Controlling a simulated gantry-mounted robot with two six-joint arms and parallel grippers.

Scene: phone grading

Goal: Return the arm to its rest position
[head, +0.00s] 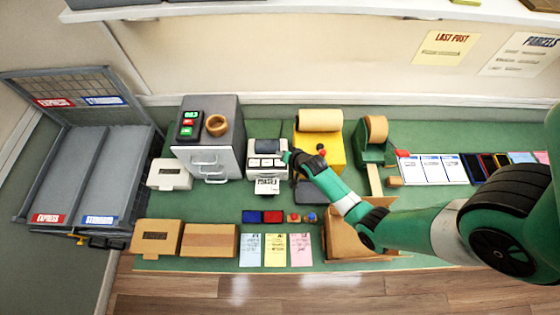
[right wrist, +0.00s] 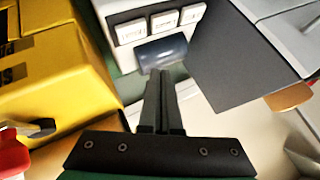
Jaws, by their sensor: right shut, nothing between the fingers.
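My right arm, green with black joints, reaches in from the right across the bench in the head view. Its gripper (head: 288,156) is beside the right edge of a white label printer (head: 266,147). In the right wrist view the two fingers of the gripper (right wrist: 160,76) lie together with nothing between them. They point at the printer's front (right wrist: 132,12), near its row of buttons and a dark rounded part below them. I cannot tell whether the fingertips touch the printer. My left gripper is not in view.
A yellow machine (head: 306,152) with a paper roll and a grey drawer cabinet (head: 210,160) flank the printer. A cardboard box (head: 345,240) is below my forearm. Express and standard trays (head: 60,180) stand at left. Cards and phones lie at right. Bare green bench (head: 215,205) shows in front of the cabinet.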

